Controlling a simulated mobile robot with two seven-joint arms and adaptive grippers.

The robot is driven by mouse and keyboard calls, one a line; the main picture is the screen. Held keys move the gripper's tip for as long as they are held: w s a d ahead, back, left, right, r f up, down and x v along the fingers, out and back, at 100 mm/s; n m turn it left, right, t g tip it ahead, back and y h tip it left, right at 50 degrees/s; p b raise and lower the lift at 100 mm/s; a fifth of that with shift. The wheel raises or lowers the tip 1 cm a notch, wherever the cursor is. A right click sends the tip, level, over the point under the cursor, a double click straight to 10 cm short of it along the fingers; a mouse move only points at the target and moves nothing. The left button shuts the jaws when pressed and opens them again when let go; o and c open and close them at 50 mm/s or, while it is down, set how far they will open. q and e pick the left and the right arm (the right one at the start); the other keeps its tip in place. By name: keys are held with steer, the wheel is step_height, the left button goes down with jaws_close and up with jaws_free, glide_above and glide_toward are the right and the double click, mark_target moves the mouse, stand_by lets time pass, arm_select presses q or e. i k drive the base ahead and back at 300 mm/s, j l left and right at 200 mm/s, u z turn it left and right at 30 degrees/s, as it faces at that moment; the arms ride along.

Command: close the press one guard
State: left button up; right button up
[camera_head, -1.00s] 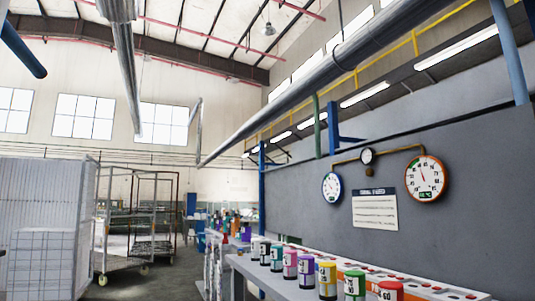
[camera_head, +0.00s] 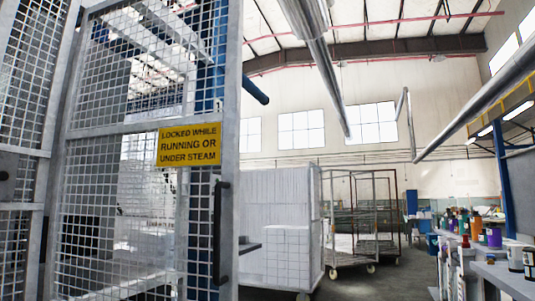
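A grey wire-mesh guard door (camera_head: 140,128) fills the left of the head view, close to me. It carries a yellow sign (camera_head: 188,144) reading "LOCKED WHILE RUNNING OR UNDER STEAM". A black vertical handle (camera_head: 218,232) is on its right edge. Machine parts show through the mesh. I cannot tell from this view whether the guard is open or shut, or which press it belongs to. Neither of my grippers is in view.
A white slatted container (camera_head: 290,185) stands just right of the guard, with a wheeled wire cart (camera_head: 362,215) behind it. A bench with several coloured containers (camera_head: 490,236) runs along the right. Floor between cart and bench looks clear.

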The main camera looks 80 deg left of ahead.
mark_target(212, 139)
steer(key=u, duration=3.4)
